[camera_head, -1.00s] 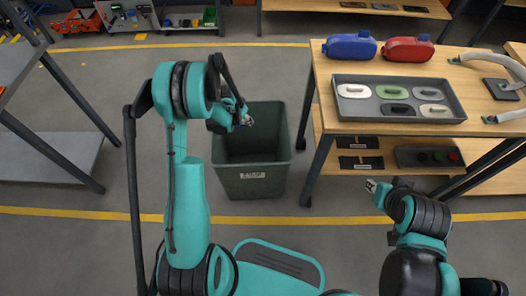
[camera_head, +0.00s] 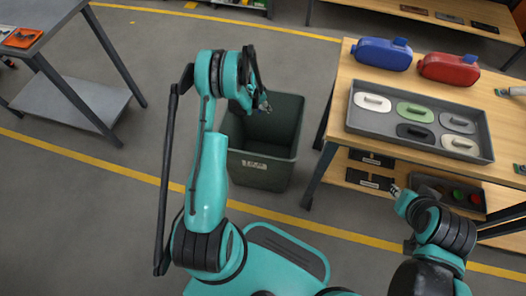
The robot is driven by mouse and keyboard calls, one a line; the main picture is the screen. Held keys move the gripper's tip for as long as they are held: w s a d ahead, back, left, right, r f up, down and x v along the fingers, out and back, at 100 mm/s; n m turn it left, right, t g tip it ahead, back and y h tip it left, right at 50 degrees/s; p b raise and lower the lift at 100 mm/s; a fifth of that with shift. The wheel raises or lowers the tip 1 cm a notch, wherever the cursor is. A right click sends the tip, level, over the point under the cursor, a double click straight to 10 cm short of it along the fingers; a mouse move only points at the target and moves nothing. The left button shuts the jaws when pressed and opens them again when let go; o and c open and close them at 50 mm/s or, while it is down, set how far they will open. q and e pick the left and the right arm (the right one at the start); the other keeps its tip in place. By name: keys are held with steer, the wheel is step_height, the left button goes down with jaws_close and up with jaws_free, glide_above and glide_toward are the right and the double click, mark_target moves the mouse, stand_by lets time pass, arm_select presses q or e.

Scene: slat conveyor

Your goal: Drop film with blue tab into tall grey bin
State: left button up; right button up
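The tall grey bin (camera_head: 262,170) stands on the floor left of the wooden table, with its open top up. My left gripper (camera_head: 264,105) is over the bin's opening, near its back left part. It is small and partly hidden by its own arm, so I cannot tell whether it is open or holds anything. My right gripper (camera_head: 394,190) is in front of the wooden table, near its lower shelf, and its fingers are too small to read. I cannot make out a film with a blue tab.
The wooden table (camera_head: 345,115) holds a blue canister (camera_head: 383,54), a red canister (camera_head: 448,69) and a grey tray (camera_head: 420,150) of several lids. A grey table (camera_head: 45,25) at the left bears an orange item (camera_head: 22,38). Floor between is clear.

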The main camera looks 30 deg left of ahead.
arm_select(q)
steer(key=shift+f, duration=0.75)
steer(key=o, duration=1.2)
steer(key=shift+r, duration=0.1)
steer(key=v, duration=1.2)
